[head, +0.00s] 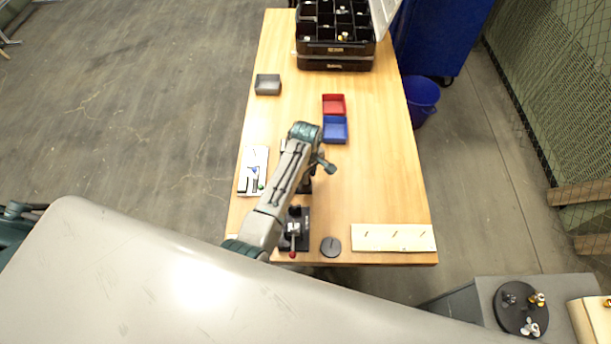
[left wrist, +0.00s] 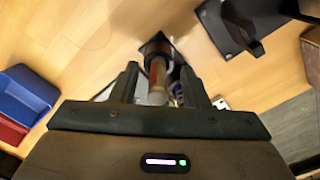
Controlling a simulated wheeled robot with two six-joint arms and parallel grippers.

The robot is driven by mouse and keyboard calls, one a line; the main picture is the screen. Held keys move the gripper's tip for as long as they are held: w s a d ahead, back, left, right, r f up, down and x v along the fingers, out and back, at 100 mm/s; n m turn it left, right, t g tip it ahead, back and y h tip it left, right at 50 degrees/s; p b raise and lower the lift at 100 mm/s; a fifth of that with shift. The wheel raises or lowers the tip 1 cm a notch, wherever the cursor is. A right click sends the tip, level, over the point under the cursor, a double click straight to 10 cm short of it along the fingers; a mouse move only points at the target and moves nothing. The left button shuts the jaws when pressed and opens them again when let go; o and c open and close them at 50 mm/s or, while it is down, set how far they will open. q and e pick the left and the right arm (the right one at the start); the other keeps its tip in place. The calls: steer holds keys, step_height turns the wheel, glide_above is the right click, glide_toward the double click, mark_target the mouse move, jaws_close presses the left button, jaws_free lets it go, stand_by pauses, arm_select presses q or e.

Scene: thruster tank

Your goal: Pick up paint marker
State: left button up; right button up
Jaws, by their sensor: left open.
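An upright cylinder with an orange-brown band and a pale lower part, which looks like the paint marker (left wrist: 157,76), stands at a dark square holder (left wrist: 157,45) in the left wrist view. My left gripper (left wrist: 159,84) is open, with one finger on each side of the marker in that view. I cannot tell whether the fingers touch it. In the head view my arm hides the marker, and only part of the dark holder (head: 306,187) shows beside the arm. My right gripper is not in view.
A black clamp (head: 294,241) with a red-tipped lever stands nearby, with a dark disc (head: 331,247) and pale board (head: 375,238) to its right. A white tray (head: 246,158) lies left. Red (head: 334,104) and blue (head: 335,130) bins stand farther back. The table's right side is clear.

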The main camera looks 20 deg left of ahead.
arm_select(q)
steer(key=shift+w+f, duration=0.15)
steer(key=shift+w, duration=0.05)
steer(key=shift+c, duration=0.9)
steer(key=shift+s, duration=0.1)
jaws_close()
steer(key=shift+r, duration=0.4)
step_height(320, 180, up, 8)
steer(key=b, duration=0.3)
steer(key=shift+r, duration=0.65)
